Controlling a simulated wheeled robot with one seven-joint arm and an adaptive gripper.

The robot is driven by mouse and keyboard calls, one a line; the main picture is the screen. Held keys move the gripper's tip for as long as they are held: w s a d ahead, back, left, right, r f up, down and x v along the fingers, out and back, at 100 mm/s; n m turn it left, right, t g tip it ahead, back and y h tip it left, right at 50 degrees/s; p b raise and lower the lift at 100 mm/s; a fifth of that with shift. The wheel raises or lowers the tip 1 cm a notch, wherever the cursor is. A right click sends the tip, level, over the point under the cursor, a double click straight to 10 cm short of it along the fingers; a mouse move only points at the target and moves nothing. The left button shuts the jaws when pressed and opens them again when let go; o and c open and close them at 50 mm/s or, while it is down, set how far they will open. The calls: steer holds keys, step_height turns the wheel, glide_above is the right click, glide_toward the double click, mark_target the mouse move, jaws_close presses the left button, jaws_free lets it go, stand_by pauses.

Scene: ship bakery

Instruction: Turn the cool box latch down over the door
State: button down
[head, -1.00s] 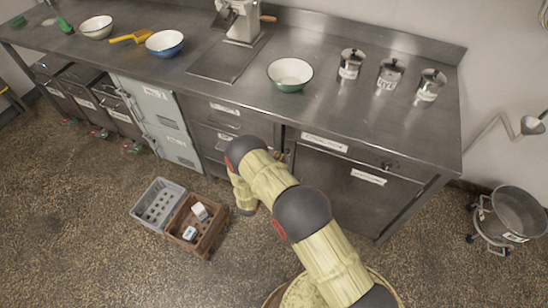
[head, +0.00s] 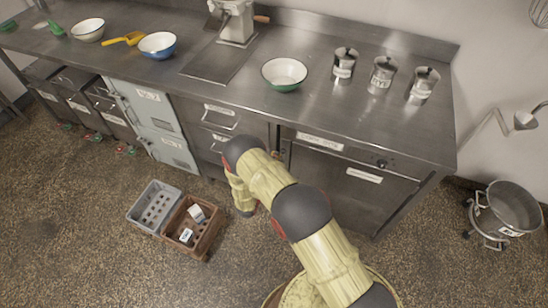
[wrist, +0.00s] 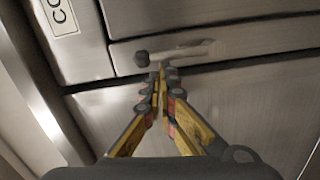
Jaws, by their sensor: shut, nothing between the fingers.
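The cool box front (head: 352,194) is a steel panel under the right part of the counter in the head view, with a label strip (head: 320,142) above it.
A grey crate (head: 142,214) and a brown crate (head: 206,243) stand on the floor left of my arm. A steel pot on wheels (head: 511,212) stands at the right. Bowls, a mill and several canisters stand on the counter (head: 330,103). Open floor lies in front.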

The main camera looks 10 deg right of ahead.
steer(key=shift+s+d, duration=0.1)
steer(key=shift+d, duration=0.05)
steer(key=d+m, duration=0.1)
steer(key=s+d+m+b, duration=0.1)
steer(key=m, duration=0.1)
steer(key=shift+s+r+m, duration=0.15)
steer(key=shift+s+m, duration=0.05)
steer(key=shift+m, duration=0.1)
steer(key=m, duration=0.1)
steer(key=s+d+m+b, duration=0.1)
steer(key=shift+d+m+y, duration=0.2)
steer(key=shift+m+y, duration=0.1)
steer(key=shift+m, duration=0.7)
steer(key=shift+s+d+f+b, duration=0.55)
steer(key=shift+d+b, duration=0.15)
steer(key=shift+s+d+f+b, duration=0.5)
steer(key=shift+d+b, duration=0.15)
steer(key=shift+b, duration=0.05)
steer(key=shift+s+d+f+b, duration=0.3)
steer(key=shift+d+f+b, duration=0.1)
steer(key=shift+f+b, duration=0.3)
steer(key=shift+s+d+f+b, duration=0.25)
steer(key=shift+d+f+b, duration=0.15)
steer(key=shift+f+b, duration=0.2)
